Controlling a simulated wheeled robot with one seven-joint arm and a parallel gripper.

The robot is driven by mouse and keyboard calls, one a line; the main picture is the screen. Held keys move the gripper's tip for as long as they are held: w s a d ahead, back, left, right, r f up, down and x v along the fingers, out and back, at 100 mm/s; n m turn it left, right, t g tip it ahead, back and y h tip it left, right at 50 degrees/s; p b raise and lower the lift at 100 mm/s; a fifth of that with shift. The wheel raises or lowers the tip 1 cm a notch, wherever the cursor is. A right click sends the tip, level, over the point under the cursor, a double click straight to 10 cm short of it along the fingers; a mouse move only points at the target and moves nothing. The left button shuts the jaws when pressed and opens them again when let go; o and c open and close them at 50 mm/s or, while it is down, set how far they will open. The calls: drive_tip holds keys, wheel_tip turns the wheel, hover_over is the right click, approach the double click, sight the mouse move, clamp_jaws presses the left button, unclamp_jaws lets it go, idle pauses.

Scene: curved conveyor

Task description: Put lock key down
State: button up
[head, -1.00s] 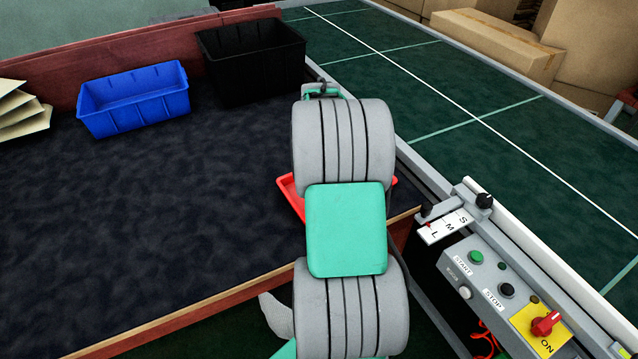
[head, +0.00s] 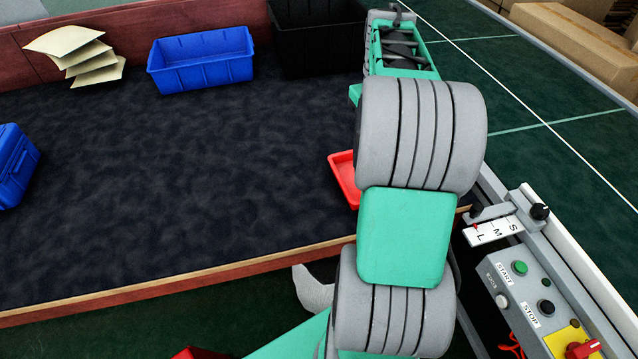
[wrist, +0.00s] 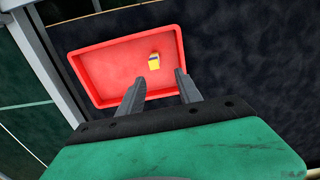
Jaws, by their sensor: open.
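My gripper (wrist: 158,92) is open in the wrist view, its two dark fingers apart and nothing between them. Beyond the fingertips lies a red tray (wrist: 100,62). In the head view my arm hides my gripper and most of the red tray (head: 344,180); only the tray's left part shows.
On the dark table (head: 200,190) stand a blue bin (head: 203,62), a black bin (head: 312,40) and another blue box (head: 14,165) at far left. Stacked envelopes (head: 80,52) lie at the back. A control panel (head: 540,290) and the green conveyor (head: 540,90) are at right.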

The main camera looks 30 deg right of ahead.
drive_tip(key=s+a+n+t, duration=0.1)
drive_tip(key=a, duration=1.7)
drive_tip(key=s+a+f, duration=0.2)
drive_tip(key=s+a, duration=0.2)
drive_tip(key=a, duration=0.1)
drive_tip(key=s+a+f+n+t, duration=0.1)
drive_tip(key=s+a+f, duration=0.2)
drive_tip(key=a, duration=0.3)
drive_tip(key=shift+s+a+f+n+t, duration=0.25)
drive_tip(key=shift+s+f+n+t, duration=0.1)
drive_tip(key=shift+s, duration=0.3)
drive_tip(key=shift+c, duration=0.5)
